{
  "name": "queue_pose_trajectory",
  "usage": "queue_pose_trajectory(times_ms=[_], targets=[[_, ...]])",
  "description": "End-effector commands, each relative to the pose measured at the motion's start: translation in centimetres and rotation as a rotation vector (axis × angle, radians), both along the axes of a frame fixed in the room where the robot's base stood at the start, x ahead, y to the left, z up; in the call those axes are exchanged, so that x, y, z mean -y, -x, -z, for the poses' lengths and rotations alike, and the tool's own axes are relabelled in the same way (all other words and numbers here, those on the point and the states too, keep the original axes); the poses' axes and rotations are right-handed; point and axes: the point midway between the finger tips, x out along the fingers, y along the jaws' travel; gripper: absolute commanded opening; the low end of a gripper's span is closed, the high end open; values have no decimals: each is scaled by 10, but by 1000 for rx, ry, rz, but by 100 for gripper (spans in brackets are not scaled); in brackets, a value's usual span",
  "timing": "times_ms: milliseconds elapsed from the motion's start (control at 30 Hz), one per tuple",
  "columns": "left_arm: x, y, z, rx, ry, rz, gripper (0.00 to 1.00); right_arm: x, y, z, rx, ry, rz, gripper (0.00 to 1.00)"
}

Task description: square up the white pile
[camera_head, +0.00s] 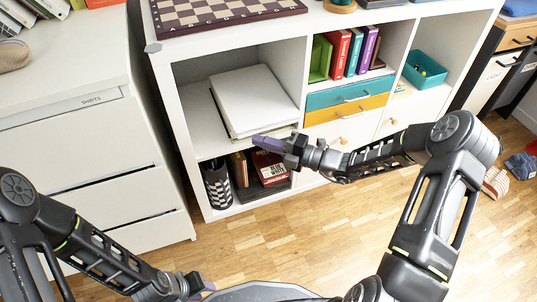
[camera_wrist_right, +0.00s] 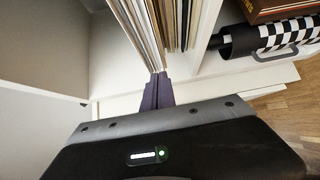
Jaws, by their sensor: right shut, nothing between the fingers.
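The white pile (camera_head: 255,98) lies in the upper left compartment of the white shelf unit. Its top sheets sit askew over darker-edged layers that show at the front and left. In the right wrist view the edges of the pile (camera_wrist_right: 138,28) run up to my fingertips, with tan and brown layers beside the white ones. My right gripper (camera_head: 268,141) is shut and empty at the pile's front edge; its purple fingers also show in the wrist view (camera_wrist_right: 157,92). Whether they touch the pile is unclear. My left gripper (camera_head: 203,285) is low at the bottom, mostly hidden, far from the pile.
The compartment's side walls (camera_head: 186,110) flank the pile, with free shelf to its left. Upright books (camera_head: 354,52) and teal and yellow drawers (camera_head: 347,100) are to the right. Below are a checkered bin (camera_head: 217,186) and books (camera_head: 270,168). A white dresser (camera_head: 90,140) stands left.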

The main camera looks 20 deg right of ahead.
Motion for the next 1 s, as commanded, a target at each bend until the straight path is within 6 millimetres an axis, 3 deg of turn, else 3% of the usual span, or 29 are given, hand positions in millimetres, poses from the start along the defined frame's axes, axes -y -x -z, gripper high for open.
queue_pose_trajectory(times_ms=[167,467,700,1000], targets=[[0,-1,7,4,-1,-1,35,5,-10,0,2,1,-1,0],[0,-1,6,5,-1,-2,35,6,-11,-1,1,1,-1,0],[0,1,-14,-3,1,2,35,12,-23,-4,0,0,1,0],[0,2,-11,-5,1,3,35,13,-24,0,1,1,1,0]])
